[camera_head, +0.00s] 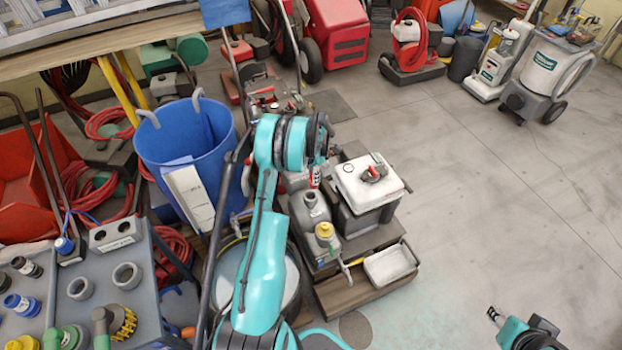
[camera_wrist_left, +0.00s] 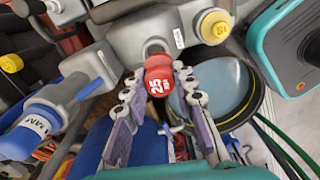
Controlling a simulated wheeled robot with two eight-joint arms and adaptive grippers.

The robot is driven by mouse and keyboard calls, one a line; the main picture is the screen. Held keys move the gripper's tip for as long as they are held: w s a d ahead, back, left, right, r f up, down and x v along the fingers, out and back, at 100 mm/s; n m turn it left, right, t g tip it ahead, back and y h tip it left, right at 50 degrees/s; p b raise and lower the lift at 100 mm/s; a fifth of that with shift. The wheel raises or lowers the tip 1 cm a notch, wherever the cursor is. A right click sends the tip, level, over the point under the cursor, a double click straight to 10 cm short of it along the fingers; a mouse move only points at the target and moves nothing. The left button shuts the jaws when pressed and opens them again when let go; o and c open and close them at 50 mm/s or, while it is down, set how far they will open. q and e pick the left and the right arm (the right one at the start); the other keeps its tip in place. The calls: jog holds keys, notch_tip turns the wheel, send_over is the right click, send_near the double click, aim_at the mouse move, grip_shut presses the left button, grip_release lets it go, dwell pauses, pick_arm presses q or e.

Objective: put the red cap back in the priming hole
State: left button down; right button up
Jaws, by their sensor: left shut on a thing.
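The red cap (camera_wrist_left: 158,82), marked "25", sits between the two fingers of my left gripper (camera_wrist_left: 160,88) in the left wrist view. The gripper is shut on it. In the head view a small part of the red cap (camera_head: 315,176) shows below my left gripper (camera_head: 316,166). A grey pump body (camera_head: 308,212) stands just beneath, with a round hole (camera_head: 310,197) in its top. In the wrist view the hole's rim (camera_wrist_left: 155,47) shows just past the cap. The cap looks close to the hole; I cannot tell the exact gap. My right gripper (camera_head: 494,314) is at the lower right, too small to judge.
A yellow cap (camera_head: 325,230) sits on the pump body near the hole. A white-topped box (camera_head: 370,182) with a red knob stands close on the right. A blue bin (camera_head: 185,140) is on the left. The floor on the right is clear.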

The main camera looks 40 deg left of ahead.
aim_at(311, 186)
pick_arm(q)
jog(key=shift+s+a+f+n, duration=0.1)
jog(key=shift+a+f+n, duration=0.5)
jog(key=shift+a+n, duration=0.15)
jog(key=shift+f+b, duration=1.2)
jog(key=shift+f, duration=1.1)
jog(key=shift+r, duration=0.15)
jog(key=shift+b, duration=0.35)
jog(key=shift+f+b, duration=0.95)
jog(key=shift+f, duration=0.25)
jog(key=shift+f, duration=1)
jog(key=c, duration=1.2)
grip_release()
jog(key=shift+o, duration=0.2)
jog(key=shift+r, duration=0.1)
notch_tip(311, 186, up, 12)
jog(key=shift+f, duration=0.1)
